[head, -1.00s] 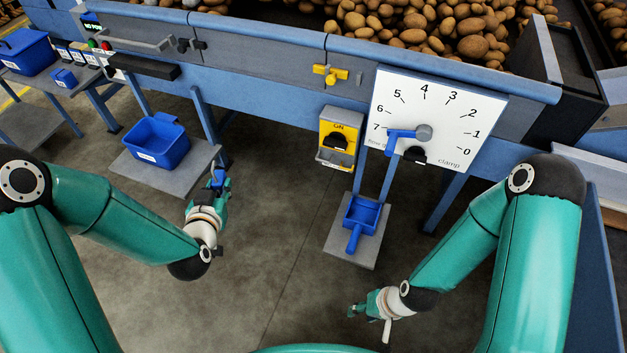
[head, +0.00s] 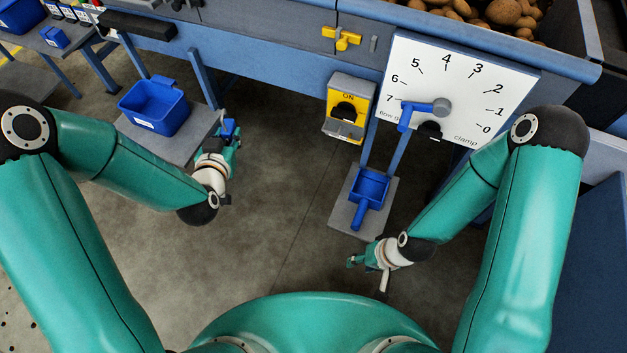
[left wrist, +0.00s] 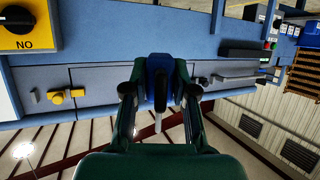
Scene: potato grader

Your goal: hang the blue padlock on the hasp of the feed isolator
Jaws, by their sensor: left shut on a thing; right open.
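My left gripper (head: 229,134) is shut on the blue padlock (head: 229,127), left of the feed isolator and well apart from it. In the left wrist view the padlock (left wrist: 158,80) sits between the fingers, with a grey part sticking out below it. The feed isolator (head: 348,107) is a yellow and grey box with a black knob, marked ON, on the machine's front. Its hasp is too small to make out. The isolator's corner also shows in the left wrist view (left wrist: 25,25). My right gripper (head: 357,261) is open and empty, low in front of the scoop stand.
A white dial board (head: 465,85) with a blue lever (head: 420,108) is right of the isolator. A blue scoop (head: 368,187) rests on a low grey stand. A blue bin (head: 155,107) stands on a shelf at left. The floor between is clear.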

